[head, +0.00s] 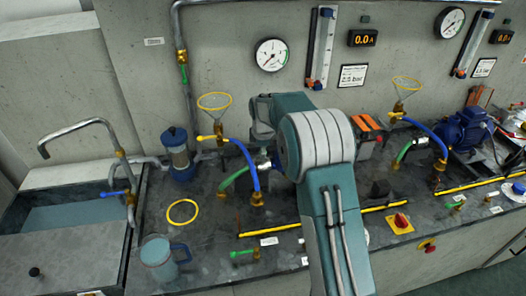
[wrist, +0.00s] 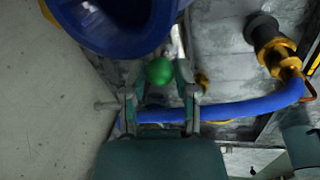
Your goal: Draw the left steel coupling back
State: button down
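The left steel coupling (head: 263,164) shows only in small part in the head view, at the right end of the left green hose (head: 234,178), beside my arm. My arm hides most of the left pump area. In the wrist view my gripper (wrist: 157,78) has its two fingers apart. A round green knob or end (wrist: 160,71) shows between them, with gaps at its sides; I cannot tell its depth. I cannot make out the coupling clearly in the wrist view, and no grip on it shows.
A blue hose (head: 249,165) arches beside the coupling; a blue hose also crosses below the fingers in the wrist view (wrist: 235,110). A large blue body (wrist: 112,20) fills the top there. A jug (head: 157,262) is at front left.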

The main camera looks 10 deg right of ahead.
jog(key=shift+a, duration=2.75)
jog(key=shift+d, duration=0.1)
jog(key=c, duration=0.6)
grip_release()
jog(key=shift+c, duration=0.2)
jog(key=shift+o, duration=1.2)
jog(key=shift+w, duration=0.1)
jog(key=shift+a, duration=0.2)
